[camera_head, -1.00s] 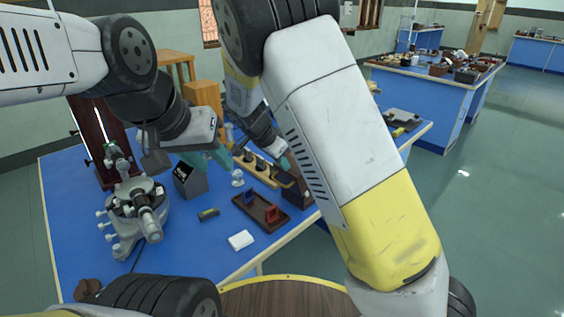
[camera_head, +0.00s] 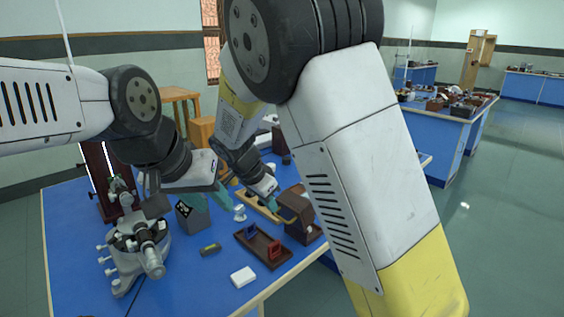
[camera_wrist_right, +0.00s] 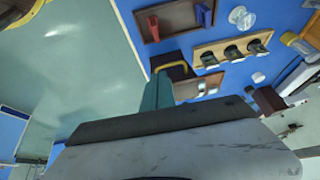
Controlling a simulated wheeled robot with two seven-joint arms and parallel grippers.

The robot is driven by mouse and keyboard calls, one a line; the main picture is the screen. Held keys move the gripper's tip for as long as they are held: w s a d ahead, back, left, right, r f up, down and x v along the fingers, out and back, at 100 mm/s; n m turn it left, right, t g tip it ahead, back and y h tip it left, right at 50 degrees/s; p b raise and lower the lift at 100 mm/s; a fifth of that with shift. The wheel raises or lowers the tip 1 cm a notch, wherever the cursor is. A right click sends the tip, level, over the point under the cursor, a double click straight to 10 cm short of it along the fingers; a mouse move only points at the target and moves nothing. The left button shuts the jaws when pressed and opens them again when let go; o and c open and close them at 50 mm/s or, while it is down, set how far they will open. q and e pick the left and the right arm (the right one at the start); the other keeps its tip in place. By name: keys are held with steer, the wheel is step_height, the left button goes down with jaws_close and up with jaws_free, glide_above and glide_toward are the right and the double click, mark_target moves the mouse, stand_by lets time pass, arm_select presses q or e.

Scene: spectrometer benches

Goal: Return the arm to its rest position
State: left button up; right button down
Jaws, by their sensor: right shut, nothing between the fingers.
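My right gripper (camera_head: 275,203) is shut and empty, with teal fingers. It hangs over the right part of the blue bench (camera_head: 215,280), close to a dark brown box (camera_head: 300,215) with a yellow handle. In the right wrist view the shut fingers (camera_wrist_right: 158,92) point at that box's handle (camera_wrist_right: 171,68); I cannot tell whether they touch it. My right arm's large white and yellow links fill the middle of the head view and hide part of the bench. My left gripper (camera_head: 209,203) has its teal fingers apart, near a grey box (camera_head: 187,219).
A spectrometer (camera_head: 135,245) stands at the bench's left. A brown tray (camera_head: 262,246) holds a blue and a red piece. A white block (camera_head: 243,277) lies in front. A wooden rack (camera_wrist_right: 232,50) and a glass piece (camera_head: 239,212) stand nearby. Open floor (camera_head: 500,220) lies right.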

steer(key=s+d+r+n+t+y, duration=0.1)
steer(key=s+d+r+n+y, duration=0.1)
steer(key=s+d+r+n, duration=0.2)
steer(key=s+d+r+n+t+y, duration=0.1)
steer(key=s+d+r+n+y, duration=0.2)
steer(key=s+d+r, duration=0.7)
steer(key=s+d+n, duration=0.2)
steer(key=s+d, duration=0.3)
steer(key=s, duration=0.1)
steer(key=shift+s+d+r+n+y, duration=0.25)
steer(key=shift+s+d+n+y, duration=0.05)
steer(key=shift+d, duration=0.05)
